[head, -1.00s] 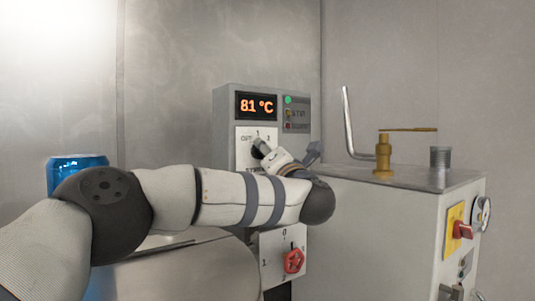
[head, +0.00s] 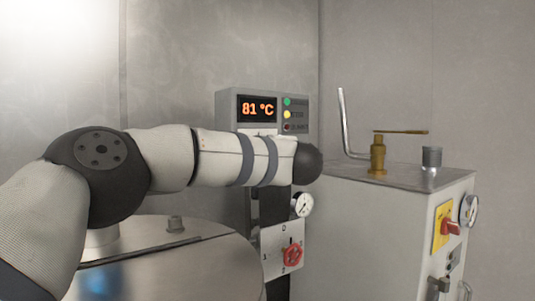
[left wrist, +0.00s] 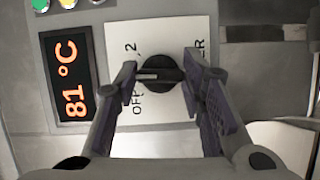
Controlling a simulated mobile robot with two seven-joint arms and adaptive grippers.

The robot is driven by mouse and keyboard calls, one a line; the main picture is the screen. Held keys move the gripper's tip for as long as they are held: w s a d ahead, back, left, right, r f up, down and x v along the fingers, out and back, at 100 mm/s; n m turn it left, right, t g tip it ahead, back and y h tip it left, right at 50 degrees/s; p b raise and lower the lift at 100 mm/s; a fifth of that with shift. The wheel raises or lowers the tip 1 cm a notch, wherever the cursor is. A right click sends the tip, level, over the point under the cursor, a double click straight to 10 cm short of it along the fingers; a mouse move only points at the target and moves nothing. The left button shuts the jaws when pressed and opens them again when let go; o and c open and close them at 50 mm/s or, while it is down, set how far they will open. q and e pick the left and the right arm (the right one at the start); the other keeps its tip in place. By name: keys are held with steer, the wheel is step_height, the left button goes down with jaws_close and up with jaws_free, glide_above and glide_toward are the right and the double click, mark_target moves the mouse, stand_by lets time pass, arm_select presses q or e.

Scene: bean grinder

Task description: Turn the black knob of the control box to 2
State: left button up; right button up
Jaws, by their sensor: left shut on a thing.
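The control box (head: 228,101) is grey, with an orange 81 °C display and three lamps. Its black knob is hidden behind my left arm in the head view. In the left wrist view the black knob (left wrist: 163,74) sits on a white plate (left wrist: 178,38). A white mark on the knob points left, between the OFF print below and the 2 above. My left gripper (left wrist: 160,76) is shut on the knob, one finger on each side. The 1 on the dial is not readable. My right gripper is in neither view.
A red knob (head: 292,254) on a white plate and a small gauge (head: 301,204) are below the box. A grey machine (head: 395,225) with a brass valve (head: 378,155) and a bent pipe (head: 346,125) stands at right. A shiny metal drum (head: 190,270) lies under my arm.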

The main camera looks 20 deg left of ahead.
arm_select(q)
steer(key=m+g+b, duration=0.1)
steer(key=m, duration=0.2)
steer(key=m+g+b, duration=0.1)
steer(key=m+g, duration=0.1)
steer(key=m, duration=0.1)
steer(key=shift+r, duration=0.1)
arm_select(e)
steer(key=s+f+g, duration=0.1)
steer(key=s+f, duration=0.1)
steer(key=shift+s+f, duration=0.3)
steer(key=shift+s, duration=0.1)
arm_select(q)
steer(key=shift+r+m, duration=0.1)
steer(key=shift+m, duration=0.3)
steer(key=o, duration=1.1)
steer(key=shift+o, duration=0.2)
